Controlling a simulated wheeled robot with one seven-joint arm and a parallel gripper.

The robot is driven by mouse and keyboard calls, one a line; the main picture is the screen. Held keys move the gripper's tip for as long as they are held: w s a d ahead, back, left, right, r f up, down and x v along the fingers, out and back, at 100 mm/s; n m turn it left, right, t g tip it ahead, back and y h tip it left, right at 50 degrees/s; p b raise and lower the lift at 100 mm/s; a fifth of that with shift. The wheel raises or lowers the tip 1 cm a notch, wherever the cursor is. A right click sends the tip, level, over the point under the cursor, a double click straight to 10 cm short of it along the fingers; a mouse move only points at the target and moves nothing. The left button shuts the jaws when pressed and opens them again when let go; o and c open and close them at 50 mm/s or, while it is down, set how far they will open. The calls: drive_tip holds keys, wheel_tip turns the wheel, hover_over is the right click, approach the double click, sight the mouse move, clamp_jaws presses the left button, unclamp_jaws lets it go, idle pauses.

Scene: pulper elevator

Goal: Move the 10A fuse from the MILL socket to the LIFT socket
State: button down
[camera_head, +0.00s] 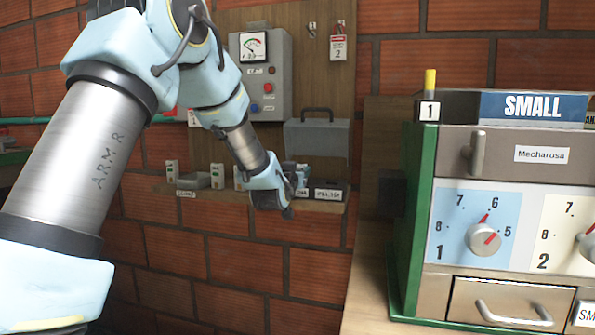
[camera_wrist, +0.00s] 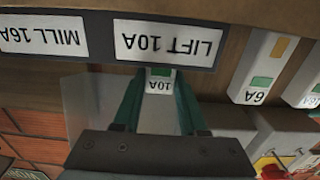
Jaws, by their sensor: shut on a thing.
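The 10A fuse (camera_wrist: 160,86), white with a green patch, is between the green fingers of my gripper (camera_wrist: 160,92) in the wrist view. My gripper is shut on it. The fuse is right at the edge of the dark strip with the LIFT 10A label (camera_wrist: 170,46); I cannot tell whether it is seated in a socket. The MILL 16A label (camera_wrist: 42,37) is beside it in that view, which is upside down. In the head view my gripper (camera_head: 284,207) is at the shelf, beside the dark socket block (camera_head: 330,187). The socket openings are hidden.
More fuses stand along the shelf (camera_head: 218,176), and a 6A fuse (camera_wrist: 262,68) is close to my gripper in the wrist view. A grey box with a handle (camera_head: 318,138) and a gauge panel (camera_head: 262,80) are behind. The SMALL machine (camera_head: 510,150) stands at right.

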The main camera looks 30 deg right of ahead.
drive_tip(key=shift+f+b, duration=0.35)
drive_tip(key=shift+b, duration=0.25)
idle(0.4)
drive_tip(key=shift+c, duration=1.9)
unclamp_jaws()
drive_tip(key=shift+s, duration=0.1)
